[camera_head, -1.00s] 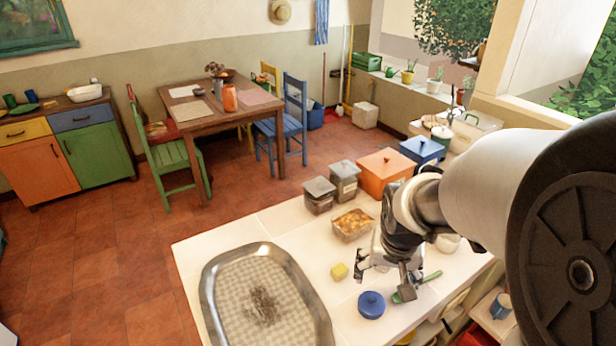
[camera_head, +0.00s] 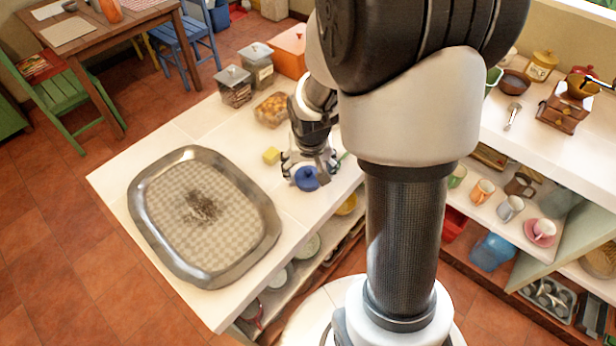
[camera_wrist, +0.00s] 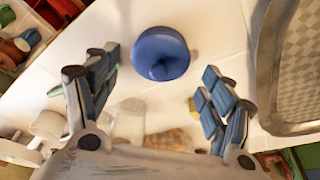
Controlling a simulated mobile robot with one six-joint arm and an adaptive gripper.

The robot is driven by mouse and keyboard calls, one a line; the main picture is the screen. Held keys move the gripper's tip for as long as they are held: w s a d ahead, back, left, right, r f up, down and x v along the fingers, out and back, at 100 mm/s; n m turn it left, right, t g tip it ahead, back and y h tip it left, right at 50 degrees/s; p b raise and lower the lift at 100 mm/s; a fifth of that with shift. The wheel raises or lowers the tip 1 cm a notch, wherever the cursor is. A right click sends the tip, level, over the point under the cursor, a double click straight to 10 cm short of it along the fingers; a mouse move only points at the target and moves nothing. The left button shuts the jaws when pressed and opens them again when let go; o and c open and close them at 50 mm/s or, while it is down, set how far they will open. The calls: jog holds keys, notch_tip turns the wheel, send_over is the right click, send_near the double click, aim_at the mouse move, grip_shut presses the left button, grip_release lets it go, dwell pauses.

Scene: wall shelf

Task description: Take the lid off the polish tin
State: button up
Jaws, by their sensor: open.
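The polish tin is a round blue tin (camera_head: 306,180) on the white counter, with a blue lid and a knob on top. In the wrist view, the blue lid (camera_wrist: 158,48) is seen from above with its knob toward the gripper. My gripper (camera_head: 312,169) is close to the tin, its fingers spread wide and empty. In the wrist view the fingers are on either side, with the lid ahead of and between their tips. I cannot tell the exact height between fingertips and lid. The tin's lower body is hidden.
A yellow block (camera_head: 271,156) lies left of the tin. A large metal tray (camera_head: 262,240) fills the counter's left part. A clear food box (camera_head: 270,109) and lidded jars (camera_head: 234,86) stand behind. A green handle shows partly behind my gripper. Open shelves are below the counter.

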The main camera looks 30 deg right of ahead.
jog(key=shift+x, duration=0.95)
jog(key=shift+r, duration=0.1)
jog(key=shift+s, duration=0.1)
jog(key=c, duration=1)
jog(key=shift+o, duration=0.2)
